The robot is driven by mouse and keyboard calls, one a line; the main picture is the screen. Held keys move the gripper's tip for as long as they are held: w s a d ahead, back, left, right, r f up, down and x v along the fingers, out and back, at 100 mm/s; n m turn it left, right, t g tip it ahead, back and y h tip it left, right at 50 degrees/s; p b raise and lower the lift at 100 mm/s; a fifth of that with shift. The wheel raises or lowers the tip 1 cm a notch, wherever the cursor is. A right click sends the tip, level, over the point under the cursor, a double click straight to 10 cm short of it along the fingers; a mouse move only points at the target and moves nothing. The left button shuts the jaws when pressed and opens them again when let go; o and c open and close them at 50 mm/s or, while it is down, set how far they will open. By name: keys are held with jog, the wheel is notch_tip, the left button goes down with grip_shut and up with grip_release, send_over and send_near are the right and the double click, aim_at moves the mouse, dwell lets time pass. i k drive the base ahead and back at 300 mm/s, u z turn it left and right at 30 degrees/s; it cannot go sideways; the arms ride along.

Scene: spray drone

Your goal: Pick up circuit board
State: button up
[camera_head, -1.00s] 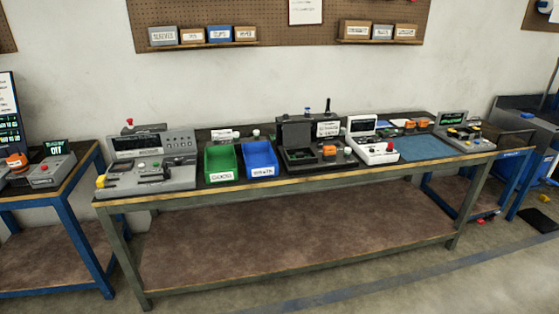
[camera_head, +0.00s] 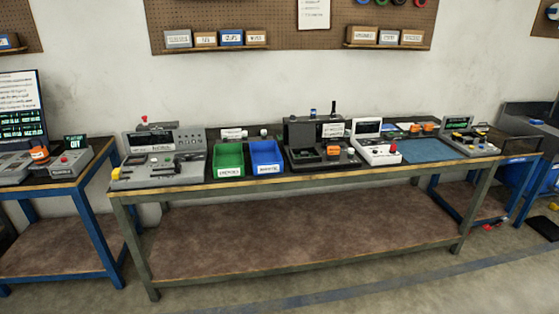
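I cannot pick out a circuit board for certain at this distance. Small parts lie on the long workbench (camera_head: 300,182), some of them too small to identify. An open black case (camera_head: 302,137) stands near the bench's middle, with an orange item (camera_head: 333,150) at its right. A grey device with coloured parts (camera_head: 469,139) stands at the bench's right end, and a blue mat (camera_head: 428,150) lies beside it. My gripper is not in view.
A green bin (camera_head: 229,160) and a blue bin (camera_head: 266,157) stand beside a grey control station (camera_head: 163,157). A white device with a red button (camera_head: 377,146) is right of the case. A blue-framed table (camera_head: 62,187) stands at left. The floor in front is clear.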

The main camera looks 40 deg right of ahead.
aim_at(303, 155)
jog(key=u, duration=0.1)
jog(key=i, duration=1)
jog(key=u, duration=0.15)
jog(key=k, duration=0.95)
jog(key=z, duration=0.15)
jog(key=i, duration=0.65)
